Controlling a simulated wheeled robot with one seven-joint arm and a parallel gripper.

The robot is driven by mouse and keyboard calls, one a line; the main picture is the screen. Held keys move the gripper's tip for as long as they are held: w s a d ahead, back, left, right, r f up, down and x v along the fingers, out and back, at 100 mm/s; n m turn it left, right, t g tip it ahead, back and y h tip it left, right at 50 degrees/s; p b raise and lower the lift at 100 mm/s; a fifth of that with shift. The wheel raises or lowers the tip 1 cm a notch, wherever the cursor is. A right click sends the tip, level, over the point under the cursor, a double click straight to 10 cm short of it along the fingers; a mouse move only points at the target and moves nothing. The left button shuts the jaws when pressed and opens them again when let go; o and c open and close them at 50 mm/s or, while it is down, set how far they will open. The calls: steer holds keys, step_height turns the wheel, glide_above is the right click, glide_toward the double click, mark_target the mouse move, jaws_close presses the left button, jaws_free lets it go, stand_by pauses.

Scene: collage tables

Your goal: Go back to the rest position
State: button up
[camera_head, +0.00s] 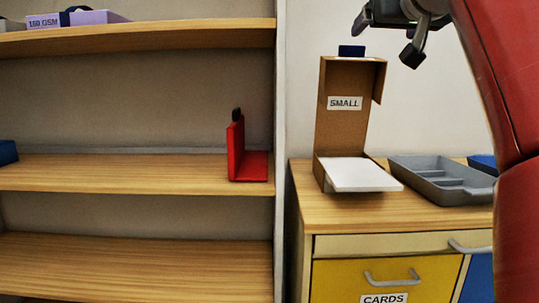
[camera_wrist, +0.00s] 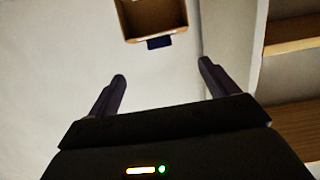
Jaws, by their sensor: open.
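My gripper (camera_head: 391,30) hangs at the top right of the head view, above and to the right of the brown cardboard box labelled SMALL (camera_head: 345,110). In the wrist view my gripper (camera_wrist: 163,82) has its two dark fingers wide apart with nothing between them. The box stands on the wooden cabinet top with its lid raised and a dark blue tab at the top edge. A white stack (camera_head: 358,174) lies in its base. The box also shows at the top of the wrist view (camera_wrist: 160,18), apart from the fingers.
A grey divided tray (camera_head: 440,180) sits right of the box, with a blue item (camera_head: 483,162) behind it. The cabinet has a yellow drawer labelled CARDS (camera_head: 385,283). At left, wooden shelves hold a red bookend-like piece (camera_head: 238,150) and a lilac box (camera_head: 75,18); the lower shelf (camera_head: 130,262) looks bare.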

steer(key=s+a+f+g, duration=0.2)
steer(key=s+a+f, duration=0.1)
steer(key=f, duration=0.7)
steer(key=s+a+f+g, duration=0.2)
steer(key=f+g, duration=0.1)
steer(key=f, duration=0.7)
steer(key=s+f+g, duration=0.1)
steer(key=s+f, duration=0.5)
steer(key=f, duration=0.4)
steer(key=s+f+g, duration=0.2)
steer(key=s+f, duration=0.4)
steer(key=f, duration=0.5)
steer(key=s+f+g, duration=0.2)
steer(key=s+f, duration=0.4)
steer(key=f, duration=0.5)
steer(key=shift+s+a+f, duration=0.15)
steer(key=shift+s+f, duration=0.1)
steer(key=shift+s, duration=0.15)
